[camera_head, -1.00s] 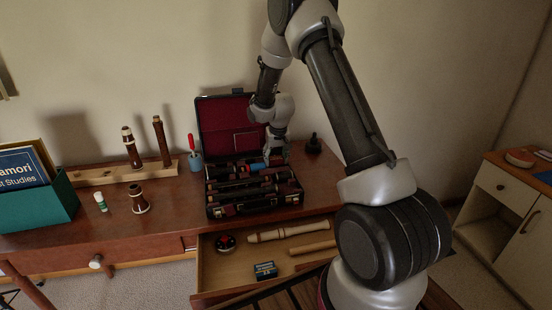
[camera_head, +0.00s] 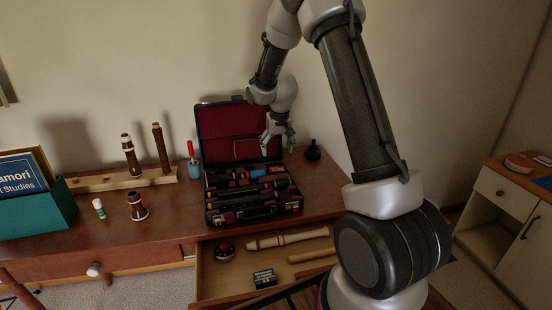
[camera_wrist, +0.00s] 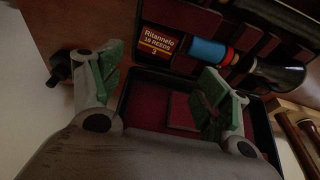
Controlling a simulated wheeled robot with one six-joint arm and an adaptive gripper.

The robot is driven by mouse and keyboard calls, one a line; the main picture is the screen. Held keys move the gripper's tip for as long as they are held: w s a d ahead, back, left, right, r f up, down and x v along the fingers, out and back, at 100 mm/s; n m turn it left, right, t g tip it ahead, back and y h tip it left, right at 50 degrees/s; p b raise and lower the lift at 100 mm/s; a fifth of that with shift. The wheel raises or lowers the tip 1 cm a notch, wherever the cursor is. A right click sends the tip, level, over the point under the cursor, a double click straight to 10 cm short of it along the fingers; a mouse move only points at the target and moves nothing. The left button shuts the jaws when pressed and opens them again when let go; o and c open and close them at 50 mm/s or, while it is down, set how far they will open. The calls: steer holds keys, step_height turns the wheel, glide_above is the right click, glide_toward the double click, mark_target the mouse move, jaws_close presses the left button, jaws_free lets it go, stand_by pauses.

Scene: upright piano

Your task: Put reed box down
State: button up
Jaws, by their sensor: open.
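A dark red reed box (camera_wrist: 161,42) with yellow edging and white lettering lies in the open instrument case, beside a blue-and-red cylinder (camera_wrist: 210,52), in the wrist view. My gripper (camera_wrist: 162,75) is open and empty, its green-padded fingers spread wide on either side of the view, apart from the box. In the head view my gripper (camera_head: 279,146) hangs above the back right of the case (camera_head: 232,218), in front of its raised red-lined lid (camera_head: 222,123). The reed box is too small to make out clearly there.
A wooden rack (camera_head: 95,182) with upright joints and a blue cup (camera_head: 194,170) stand left of the case. A small black stand (camera_head: 313,151) is to its right.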

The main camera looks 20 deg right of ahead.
steer(key=s+r, duration=1.4)
steer(key=r, duration=0.3)
steer(key=s+a+r+n, duration=0.1)
steer(key=s, duration=1.1)
steer(key=s+a+r+n+t, duration=0.1)
steer(key=s+r, duration=0.1)
steer(key=s, duration=1.1)
steer(key=shift+a+r+y, duration=0.15)
steer(key=shift+r+y, duration=0.1)
steer(key=shift+y, duration=0.05)
